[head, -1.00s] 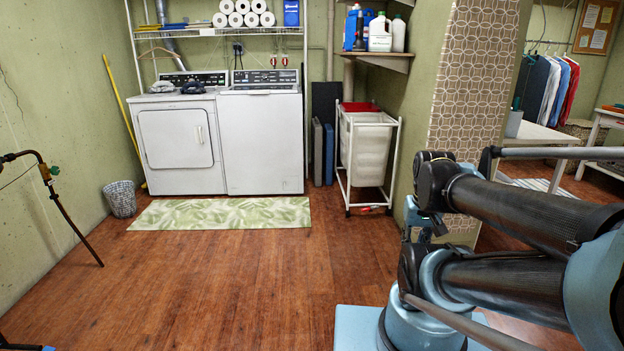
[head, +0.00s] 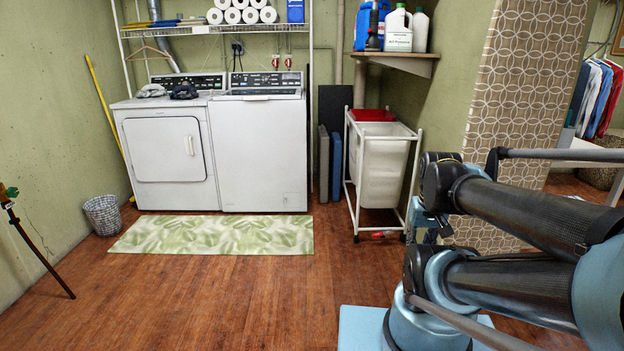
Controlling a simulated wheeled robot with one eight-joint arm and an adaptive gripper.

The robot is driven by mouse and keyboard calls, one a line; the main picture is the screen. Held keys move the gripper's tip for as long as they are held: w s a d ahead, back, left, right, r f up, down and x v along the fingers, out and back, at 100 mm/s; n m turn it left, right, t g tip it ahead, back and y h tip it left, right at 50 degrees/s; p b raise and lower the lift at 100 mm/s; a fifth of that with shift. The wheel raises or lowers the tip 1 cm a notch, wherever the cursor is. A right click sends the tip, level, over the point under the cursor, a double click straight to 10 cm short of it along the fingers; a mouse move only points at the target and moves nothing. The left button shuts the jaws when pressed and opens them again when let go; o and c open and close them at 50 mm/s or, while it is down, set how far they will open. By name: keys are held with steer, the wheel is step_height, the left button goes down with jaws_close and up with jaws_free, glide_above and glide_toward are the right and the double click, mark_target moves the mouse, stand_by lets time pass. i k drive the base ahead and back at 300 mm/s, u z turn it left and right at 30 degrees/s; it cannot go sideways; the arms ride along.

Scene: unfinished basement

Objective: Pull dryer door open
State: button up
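The white dryer (head: 148,190) stands at the left of a pair of machines against the back wall. Its front door (head: 160,150) is shut, with a small pale upright handle (head: 189,146) near the door's right edge. The dryer is across the room from me, well apart from my arm. My arm's links show at the right of the head view, but my gripper itself is not clearly visible, so its fingers cannot be seen.
A white washer (head: 258,155) stands right of the dryer. A green leaf-patterned rug (head: 215,235) lies before both. A woven basket (head: 103,214) is at the left wall, and a white rolling hamper (head: 380,165) stands to the right. The wooden floor (head: 225,305) between is clear.

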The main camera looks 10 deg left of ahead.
mark_target(170, 150)
steer(key=u, duration=0.1)
steer(key=i, duration=1.1)
steer(key=u, duration=0.6)
steer(key=i, duration=1)
steer(key=u, duration=1.15)
steer(key=i, duration=0.85)
steer(key=u, duration=0.8)
steer(key=i, duration=0.5)
steer(key=u, duration=0.15)
